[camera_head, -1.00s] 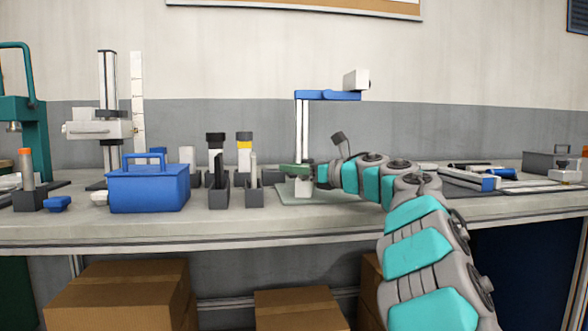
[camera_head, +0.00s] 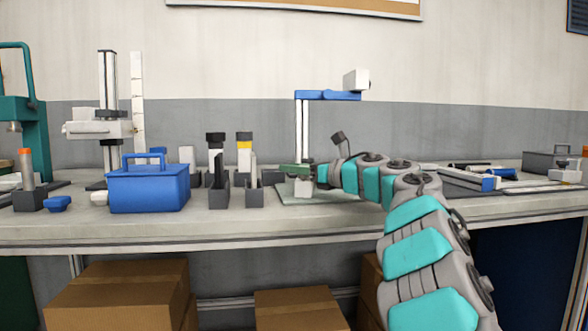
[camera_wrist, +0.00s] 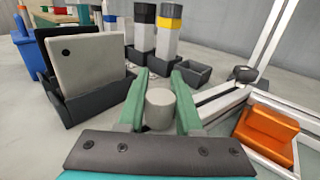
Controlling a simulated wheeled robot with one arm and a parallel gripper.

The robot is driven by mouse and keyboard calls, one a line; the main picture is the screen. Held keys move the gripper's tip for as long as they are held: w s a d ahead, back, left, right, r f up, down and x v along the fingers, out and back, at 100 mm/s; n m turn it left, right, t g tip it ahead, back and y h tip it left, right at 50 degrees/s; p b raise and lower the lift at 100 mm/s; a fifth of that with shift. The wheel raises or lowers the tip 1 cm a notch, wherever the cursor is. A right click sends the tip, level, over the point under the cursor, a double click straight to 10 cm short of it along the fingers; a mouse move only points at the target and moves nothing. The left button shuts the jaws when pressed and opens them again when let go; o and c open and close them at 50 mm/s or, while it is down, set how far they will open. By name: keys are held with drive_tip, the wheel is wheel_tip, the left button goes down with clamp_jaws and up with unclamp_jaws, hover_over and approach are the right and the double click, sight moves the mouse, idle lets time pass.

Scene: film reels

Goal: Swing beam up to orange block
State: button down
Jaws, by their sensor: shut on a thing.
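My gripper (camera_wrist: 160,85) has green jaws shut on a short grey upright cylinder (camera_wrist: 160,99). A pale bar (camera_wrist: 222,98), which looks like the beam, runs from beside the right jaw toward a dark round knob (camera_wrist: 243,74). Whether the cylinder is fixed to this bar is hidden by the jaw. The orange block (camera_wrist: 268,136) lies in a pale frame to the right of the jaws, apart from them. In the head view my gripper (camera_head: 296,170) is low at the foot of a white post (camera_head: 302,130); the orange block is not visible there.
The post carries a blue arm (camera_head: 325,95) with a white block (camera_head: 356,79) above my gripper. Dark holders with upright pieces (camera_head: 245,165) and a blue box (camera_head: 149,190) stand to the left. Tools (camera_head: 470,182) lie to the right on the bench (camera_head: 250,226).

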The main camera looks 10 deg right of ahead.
drive_tip(key=shift+d+r, duration=0.1)
drive_tip(key=shift+d, duration=0.05)
drive_tip(key=shift+s+d+r+n+g+y+p, duration=0.1)
drive_tip(key=shift+s+d+n+g+y+p, duration=0.15)
drive_tip(key=shift+d+n+g+y+p, duration=0.45)
drive_tip(key=shift+s+d+r+n+g+y+p, duration=0.1)
drive_tip(key=shift+s+d+n+g+y+p, duration=0.15)
drive_tip(key=shift+d+n+g+y+p, duration=0.5)
drive_tip(key=shift+s+d+f+g+p, duration=0.1)
drive_tip(key=shift+d+f+g+p, duration=0.05)
drive_tip(key=shift+d+g+p, duration=0.4)
drive_tip(key=c, duration=0.6)
unclamp_jaws()
drive_tip(key=shift+f, duration=0.1)
drive_tip(key=shift+s, duration=0.1)
drive_tip(key=b+v, duration=0.1)
drive_tip(key=v, duration=0.6)
drive_tip(key=shift+s+d+f, duration=0.15)
drive_tip(key=shift+s+d, duration=0.05)
drive_tip(key=shift+d, duration=0.1)
